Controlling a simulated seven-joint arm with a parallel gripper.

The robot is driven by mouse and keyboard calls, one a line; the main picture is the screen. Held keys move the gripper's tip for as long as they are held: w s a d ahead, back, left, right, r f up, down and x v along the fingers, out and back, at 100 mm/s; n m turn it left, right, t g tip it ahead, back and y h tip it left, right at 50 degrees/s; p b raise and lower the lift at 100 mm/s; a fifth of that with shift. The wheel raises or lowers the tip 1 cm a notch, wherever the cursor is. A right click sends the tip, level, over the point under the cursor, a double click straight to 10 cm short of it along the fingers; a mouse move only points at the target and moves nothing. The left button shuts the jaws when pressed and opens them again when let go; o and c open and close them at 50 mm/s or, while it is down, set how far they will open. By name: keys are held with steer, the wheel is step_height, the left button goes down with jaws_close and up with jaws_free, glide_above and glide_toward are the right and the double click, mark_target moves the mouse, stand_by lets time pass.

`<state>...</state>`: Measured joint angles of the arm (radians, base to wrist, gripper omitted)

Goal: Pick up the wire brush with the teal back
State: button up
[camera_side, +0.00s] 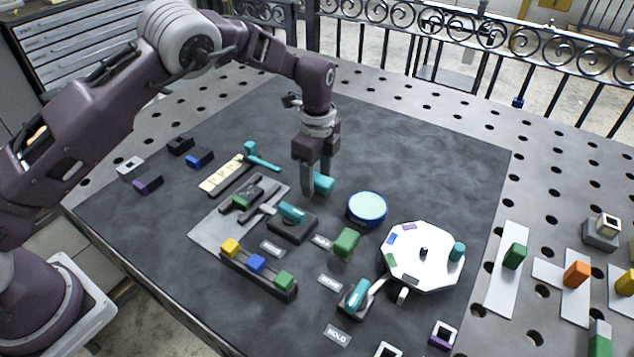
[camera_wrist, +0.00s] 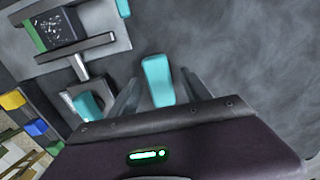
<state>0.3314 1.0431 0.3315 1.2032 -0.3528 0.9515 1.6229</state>
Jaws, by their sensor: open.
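A teal block (camera_side: 323,183) stands on the dark mat under my gripper (camera_side: 316,189). It looks like the teal-backed wire brush, but no bristles can be made out. In the wrist view the teal block (camera_wrist: 157,80) shows between the two fingers of my gripper (camera_wrist: 160,92), with gaps on either side. The fingers are open and point down. In the side view one finger partly hides the block. I cannot tell how far the fingertips reach down beside it.
Left of the gripper lie a grey plate (camera_side: 211,238) with tools, a teal-handled device (camera_side: 292,213) and a teal hammer (camera_side: 255,157). The mat behind the gripper is clear.

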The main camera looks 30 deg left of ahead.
mark_target(317, 177)
steer(key=shift+f, duration=0.1)
jaws_close()
step_height(317, 177, up, 10)
steer(key=shift+r, duration=0.1)
stand_by(0.4)
